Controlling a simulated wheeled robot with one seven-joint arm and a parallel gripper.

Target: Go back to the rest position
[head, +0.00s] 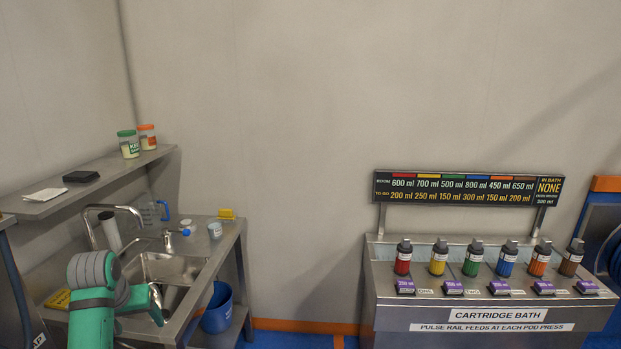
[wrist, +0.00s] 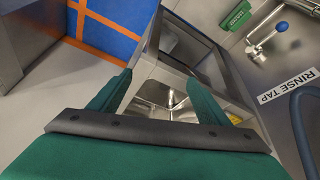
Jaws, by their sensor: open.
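My green arm shows at the lower left of the head view, in front of the steel sink bench (head: 224,246). In the wrist view my gripper (wrist: 158,80) is open, its two green fingers wide apart with nothing between them. A steel sink surface lies behind the fingers.
A tap (head: 120,209) curves over the sink. A shelf (head: 95,180) holds jars above. A blue bucket (head: 217,310) stands under the bench. The cartridge bath (head: 480,312) with several coloured bottles is at the right. Blue floor lies between them.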

